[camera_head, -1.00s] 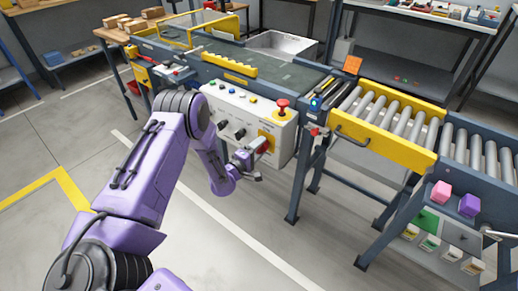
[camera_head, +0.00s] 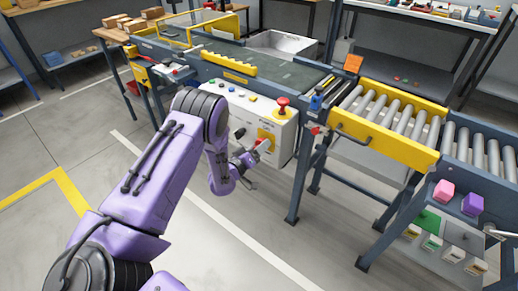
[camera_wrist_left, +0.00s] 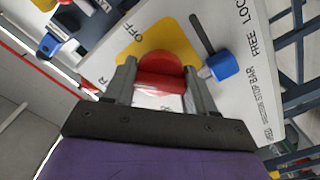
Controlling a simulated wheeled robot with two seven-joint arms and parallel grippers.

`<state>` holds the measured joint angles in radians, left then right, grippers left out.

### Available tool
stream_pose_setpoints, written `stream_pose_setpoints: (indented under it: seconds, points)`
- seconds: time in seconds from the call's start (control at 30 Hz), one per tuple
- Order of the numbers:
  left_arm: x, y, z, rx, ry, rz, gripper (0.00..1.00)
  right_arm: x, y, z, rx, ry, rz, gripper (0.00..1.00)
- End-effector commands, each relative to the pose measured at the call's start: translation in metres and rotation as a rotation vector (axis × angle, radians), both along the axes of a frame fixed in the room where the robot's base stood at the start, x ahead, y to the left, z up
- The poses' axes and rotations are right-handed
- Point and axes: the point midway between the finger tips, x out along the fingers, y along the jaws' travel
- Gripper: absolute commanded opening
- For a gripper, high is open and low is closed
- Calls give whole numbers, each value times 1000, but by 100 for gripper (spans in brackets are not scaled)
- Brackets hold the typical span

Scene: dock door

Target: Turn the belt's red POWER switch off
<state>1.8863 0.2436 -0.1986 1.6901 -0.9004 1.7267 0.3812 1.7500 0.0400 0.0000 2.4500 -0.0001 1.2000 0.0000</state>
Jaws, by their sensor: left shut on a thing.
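The red POWER switch (camera_head: 264,145) sits on a yellow plate (camera_wrist_left: 174,39) on the white control panel (camera_head: 225,104). In the left wrist view the red switch handle (camera_wrist_left: 160,72) stands between the two fingers of my left gripper (camera_wrist_left: 160,92), which is shut on it. An OFF label (camera_wrist_left: 131,40) shows beside the yellow plate. My right gripper is not in view.
A red mushroom button (camera_head: 282,103) stands above the switch. A blue lever (camera_wrist_left: 222,65) is close beside the gripper in the wrist view. The roller conveyor (camera_head: 390,125) with its yellow side rail is to the right. Open floor lies in front.

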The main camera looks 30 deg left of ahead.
Motion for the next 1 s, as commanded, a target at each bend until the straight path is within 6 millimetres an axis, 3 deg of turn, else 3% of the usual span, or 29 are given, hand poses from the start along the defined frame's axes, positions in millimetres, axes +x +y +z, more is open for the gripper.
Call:
stream_pose_setpoints:
  seconds: [0.6,1.0]
  points:
    - [-1,-1,-2,543,-40,-3,25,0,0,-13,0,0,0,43]
    - [-1,-1,-2,721,-54,-3,25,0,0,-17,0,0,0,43]
